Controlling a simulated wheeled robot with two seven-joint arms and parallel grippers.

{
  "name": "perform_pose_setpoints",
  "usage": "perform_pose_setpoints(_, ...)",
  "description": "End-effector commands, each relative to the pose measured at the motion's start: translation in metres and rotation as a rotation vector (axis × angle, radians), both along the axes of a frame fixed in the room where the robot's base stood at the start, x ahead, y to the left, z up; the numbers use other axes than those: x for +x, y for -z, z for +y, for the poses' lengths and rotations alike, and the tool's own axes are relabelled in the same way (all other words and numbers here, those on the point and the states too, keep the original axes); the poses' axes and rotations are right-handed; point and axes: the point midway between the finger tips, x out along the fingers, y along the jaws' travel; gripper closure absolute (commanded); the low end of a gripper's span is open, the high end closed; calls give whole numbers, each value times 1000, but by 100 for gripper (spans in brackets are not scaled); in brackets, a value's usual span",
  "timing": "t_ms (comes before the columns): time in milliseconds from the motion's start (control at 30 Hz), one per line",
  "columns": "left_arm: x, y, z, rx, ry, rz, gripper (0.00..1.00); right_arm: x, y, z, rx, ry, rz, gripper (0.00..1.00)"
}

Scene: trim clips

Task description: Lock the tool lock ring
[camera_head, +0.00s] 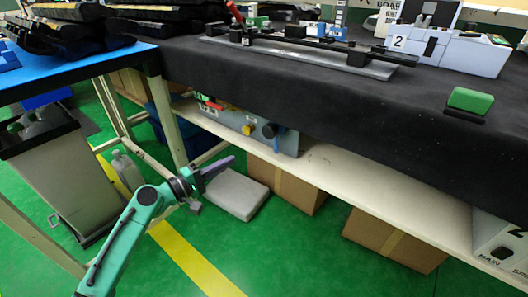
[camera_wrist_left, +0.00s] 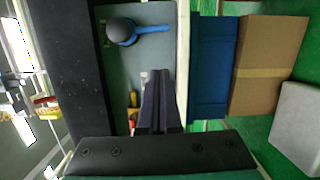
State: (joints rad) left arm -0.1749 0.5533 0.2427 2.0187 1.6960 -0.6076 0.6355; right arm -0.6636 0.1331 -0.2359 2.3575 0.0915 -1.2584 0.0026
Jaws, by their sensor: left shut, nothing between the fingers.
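A grey panel unit (camera_head: 235,122) sits on the shelf under the black-covered bench. At its right end is a round black knob (camera_head: 269,131) with a blue lever (camera_head: 279,142), likely the lock ring. In the left wrist view the black knob (camera_wrist_left: 121,30) has its blue lever (camera_wrist_left: 152,29) pointing right, above and apart from my fingertips. My left gripper (camera_head: 231,160) is shut and empty, below and left of the knob in the head view. Its fingers also show in the left wrist view (camera_wrist_left: 160,75). My right gripper is not in view.
The shelf edge (camera_head: 340,175) runs in front of the unit, close to my left gripper. Cardboard boxes (camera_head: 285,183) and a grey slab (camera_head: 236,195) lie below. A yellow knob (camera_head: 247,130) and red handle (camera_head: 211,105) are on the unit.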

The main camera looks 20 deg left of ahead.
Motion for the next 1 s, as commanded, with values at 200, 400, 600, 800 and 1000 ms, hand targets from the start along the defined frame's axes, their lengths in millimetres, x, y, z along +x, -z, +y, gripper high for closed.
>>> perform_pose_setpoints(200,39,-3,-24,1,0,-4,100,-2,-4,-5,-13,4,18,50)
perform_pose_setpoints(400,75,-2,-49,2,1,-3,100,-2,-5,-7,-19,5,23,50)
perform_pose_setpoints(600,80,-4,-80,1,1,0,100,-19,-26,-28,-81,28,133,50)
perform_pose_setpoints(800,81,-3,-86,3,0,-1,100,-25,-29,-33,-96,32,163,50)
perform_pose_setpoints(1000,81,-2,-86,2,0,0,100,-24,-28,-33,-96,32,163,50)
